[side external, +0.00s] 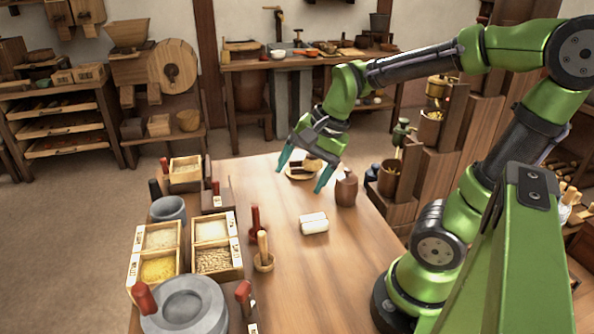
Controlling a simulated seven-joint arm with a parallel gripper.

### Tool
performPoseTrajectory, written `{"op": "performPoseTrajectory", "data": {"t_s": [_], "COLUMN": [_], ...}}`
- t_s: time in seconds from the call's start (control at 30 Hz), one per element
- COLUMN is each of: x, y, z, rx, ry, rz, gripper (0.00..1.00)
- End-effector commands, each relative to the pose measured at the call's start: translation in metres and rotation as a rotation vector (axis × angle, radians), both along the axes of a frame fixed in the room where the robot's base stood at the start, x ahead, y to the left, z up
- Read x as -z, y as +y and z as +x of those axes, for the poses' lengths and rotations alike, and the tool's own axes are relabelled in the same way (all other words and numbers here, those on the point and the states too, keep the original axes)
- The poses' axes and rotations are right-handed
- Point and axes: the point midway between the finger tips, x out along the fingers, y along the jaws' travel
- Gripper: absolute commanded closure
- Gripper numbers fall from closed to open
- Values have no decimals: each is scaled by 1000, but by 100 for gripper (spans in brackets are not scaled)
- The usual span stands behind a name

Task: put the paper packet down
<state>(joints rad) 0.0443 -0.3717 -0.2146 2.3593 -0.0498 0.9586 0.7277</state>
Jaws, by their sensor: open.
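The paper packet (314,223) is a small white, rounded bundle lying on the wooden table (345,270), right of the middle of the tools. My gripper (301,183) has two teal fingers spread apart and pointing down. It is open with nothing between its fingertips, and it is above and behind the packet in the picture, apart from it. Behind the fingers a small dish (302,170) with dark and tan contents stands on the table, partly hidden by my gripper.
A brown lidded jar (346,189) stands close to the right finger. Left of the packet are a red-handled tool (255,222), a small wooden mortar with pestle (264,256), grain boxes (217,262) and a grey quern stone (185,310). The table's front right is clear.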

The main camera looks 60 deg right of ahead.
Motion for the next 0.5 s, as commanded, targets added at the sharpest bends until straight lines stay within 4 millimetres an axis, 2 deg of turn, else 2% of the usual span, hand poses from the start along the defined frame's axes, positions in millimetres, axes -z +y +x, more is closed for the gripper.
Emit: {"op": "performPoseTrajectory", "data": {"t_s": [0.03,0.1,0.2,0.33,0.5], "x": [-13,-26,-38,-45,-46], "y": [17,36,56,69,72], "z": [-7,-15,-27,-36,-38], "rx": [-172,-396,-638,-814,-865], "ry": [-84,-183,-289,-362,-379], "rz": [-65,-169,-303,-417,-451], "gripper": [20,20,20,20,20]}}
